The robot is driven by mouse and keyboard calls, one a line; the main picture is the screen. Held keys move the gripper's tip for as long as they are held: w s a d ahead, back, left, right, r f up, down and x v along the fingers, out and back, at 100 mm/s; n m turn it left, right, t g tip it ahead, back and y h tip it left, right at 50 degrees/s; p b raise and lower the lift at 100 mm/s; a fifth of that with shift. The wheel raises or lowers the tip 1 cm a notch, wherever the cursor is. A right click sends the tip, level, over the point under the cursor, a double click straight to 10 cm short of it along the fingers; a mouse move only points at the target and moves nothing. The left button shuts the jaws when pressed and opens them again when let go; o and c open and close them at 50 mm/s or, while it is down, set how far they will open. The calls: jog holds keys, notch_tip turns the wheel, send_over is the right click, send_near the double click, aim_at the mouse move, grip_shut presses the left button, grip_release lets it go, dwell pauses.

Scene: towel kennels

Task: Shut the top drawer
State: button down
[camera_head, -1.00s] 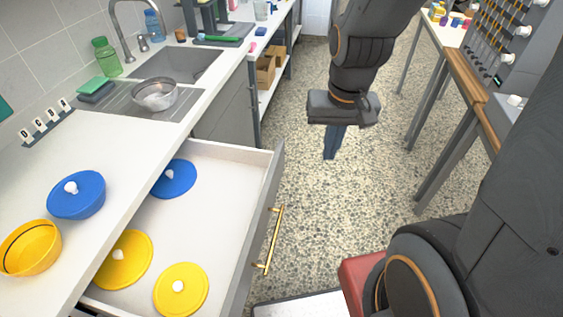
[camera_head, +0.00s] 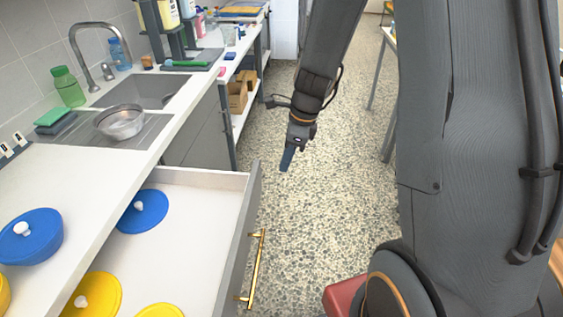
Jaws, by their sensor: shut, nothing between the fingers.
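The top drawer (camera_head: 200,178) is pulled out from under the white counter at the lower left. Its brass bar handle (camera_head: 256,268) is on the outer front, facing the aisle. Inside lie a blue lid (camera_head: 143,213), a yellow lid (camera_head: 95,297) and a second yellow lid (camera_head: 161,311) cut by the picture's bottom edge. My gripper (camera_head: 287,160) is shut and empty, pointing down over the aisle. In the picture it is beyond and right of the drawer's far front corner, apart from the handle.
A blue lidded pot (camera_head: 31,240) stands on the counter (camera_head: 75,190). Behind it are a sink (camera_head: 150,90), a metal bowl (camera_head: 120,124) and a green bottle (camera_head: 68,88). A shelf unit with cardboard boxes (camera_head: 237,97) stands beyond the drawer.

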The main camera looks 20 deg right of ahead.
jog(key=w+a+f+p, duration=0.1)
jog(key=w+a+f, duration=0.1)
jog(key=a+f, duration=0.3)
jog(key=shift+x, duration=1.15)
jog(key=shift+w, duration=0.1)
